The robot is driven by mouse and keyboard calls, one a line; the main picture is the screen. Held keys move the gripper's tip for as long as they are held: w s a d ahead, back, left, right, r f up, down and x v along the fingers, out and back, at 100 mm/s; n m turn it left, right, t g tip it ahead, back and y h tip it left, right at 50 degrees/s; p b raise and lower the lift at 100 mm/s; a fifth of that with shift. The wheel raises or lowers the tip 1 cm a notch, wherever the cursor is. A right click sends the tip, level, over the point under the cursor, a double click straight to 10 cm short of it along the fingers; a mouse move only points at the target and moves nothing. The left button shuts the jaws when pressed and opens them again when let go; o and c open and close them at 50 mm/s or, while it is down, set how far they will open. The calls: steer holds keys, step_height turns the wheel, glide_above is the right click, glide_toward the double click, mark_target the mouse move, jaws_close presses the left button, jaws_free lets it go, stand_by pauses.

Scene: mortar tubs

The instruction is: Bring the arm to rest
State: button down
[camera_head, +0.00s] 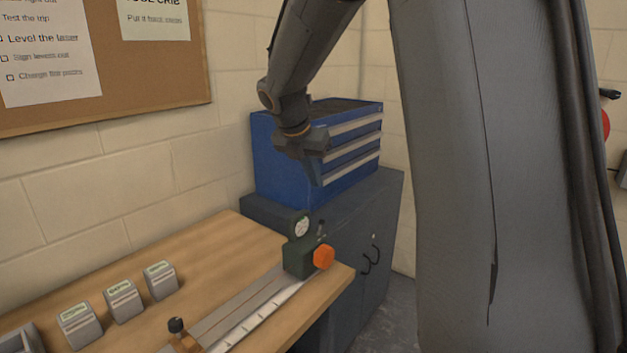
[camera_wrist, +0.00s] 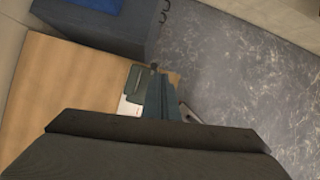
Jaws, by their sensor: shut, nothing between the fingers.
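My gripper (camera_head: 317,178) hangs from my raised dark grey arm in the head view, in front of the blue drawer box and above the far end of the wooden bench. Its fingers are together with nothing between them. In the wrist view the shut fingers (camera_wrist: 160,92) point out over the bench corner and partly cover the green block there. The gripper appears clear of the bench and the block; whether it clears the blue box closely, I cannot tell.
The blue drawer box (camera_head: 280,163) stands on a dark cabinet (camera_head: 385,215). The wooden bench (camera_head: 215,250) holds a measuring rail with a green block (camera_head: 297,258) and orange knob (camera_head: 323,257), plus several grey labelled blocks (camera_head: 160,280). A corkboard (camera_head: 150,85) hangs left. Floor (camera_wrist: 240,70) lies right of the bench.

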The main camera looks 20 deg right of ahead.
steer(key=s+a+f+m+y+b, duration=0.1)
steer(key=s+a+f+m, duration=0.3)
steer(key=s+f+m, duration=0.2)
steer(key=s+a+f+m+g+y+b, duration=0.1)
steer(key=s+a+f+m, duration=0.3)
steer(key=s+m, duration=0.5)
steer(key=s+a+f+m+y+b, duration=0.1)
steer(key=s+a+f+m+y, duration=0.1)
steer(key=s+f+m, duration=0.6)
steer(key=a+f+m, duration=0.1)
steer(key=m, duration=0.1)
steer(key=shift+s+a+m+g+y+b, duration=0.15)
steer(key=shift+a+m+g+y+b, duration=0.15)
steer(key=shift+a+b, duration=0.1)
